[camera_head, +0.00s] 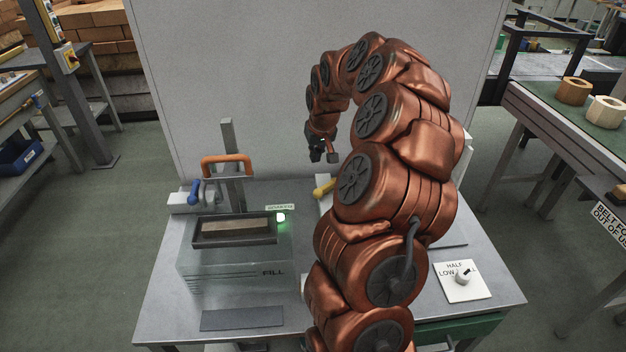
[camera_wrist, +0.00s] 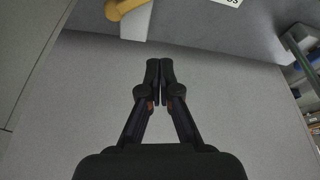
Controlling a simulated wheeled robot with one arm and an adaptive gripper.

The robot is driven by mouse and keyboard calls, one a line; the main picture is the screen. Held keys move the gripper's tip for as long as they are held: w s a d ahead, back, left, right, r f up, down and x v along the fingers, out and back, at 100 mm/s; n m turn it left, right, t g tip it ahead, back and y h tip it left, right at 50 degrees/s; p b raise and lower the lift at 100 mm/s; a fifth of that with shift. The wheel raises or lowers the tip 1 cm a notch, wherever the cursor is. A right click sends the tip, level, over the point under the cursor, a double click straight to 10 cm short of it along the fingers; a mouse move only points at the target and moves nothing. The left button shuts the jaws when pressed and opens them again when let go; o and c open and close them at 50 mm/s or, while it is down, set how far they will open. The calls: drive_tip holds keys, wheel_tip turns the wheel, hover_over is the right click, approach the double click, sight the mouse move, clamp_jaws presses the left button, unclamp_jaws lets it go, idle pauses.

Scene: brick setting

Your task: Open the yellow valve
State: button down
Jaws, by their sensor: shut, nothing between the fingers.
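The yellow valve (camera_head: 324,187) shows as a short yellow handle on a pale mount at the back middle of the metal table, partly hidden behind my copper arm. In the wrist view the yellow valve handle (camera_wrist: 112,14) is at the top, left of the fingertips, on a white mount. My gripper (camera_head: 318,152) hangs above the valve in the head view, apart from it. In the wrist view my gripper (camera_wrist: 159,64) has its two black fingertips together with nothing between them. The lower part of the valve mount is hidden by my arm.
A blue valve handle (camera_head: 195,192) stands at the table's back left. Beside it are an orange handle (camera_head: 228,164) and a clear tank marked FILL (camera_head: 240,270) with a green light. A dial plate (camera_head: 464,281) lies front right. A grey panel (camera_head: 235,85) stands behind.

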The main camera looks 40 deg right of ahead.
sight(327, 188)
drive_tip(key=shift+a, duration=0.1)
drive_tip(key=shift+w, duration=0.1)
drive_tip(key=p+x, duration=0.2)
drive_tip(key=x, duration=0.3)
drive_tip(key=p+x, duration=0.2)
drive_tip(key=x, duration=0.3)
drive_tip(key=shift+s, duration=0.25)
drive_tip(key=shift+s+a+r+p, duration=0.1)
drive_tip(key=shift+s+a+p, duration=0.2)
drive_tip(key=shift+s, duration=0.4)
drive_tip(key=shift+s+a+p, duration=0.2)
drive_tip(key=shift+s, duration=0.25)
drive_tip(key=shift+s+a+p, duration=0.2)
drive_tip(key=shift+s, duration=0.3)
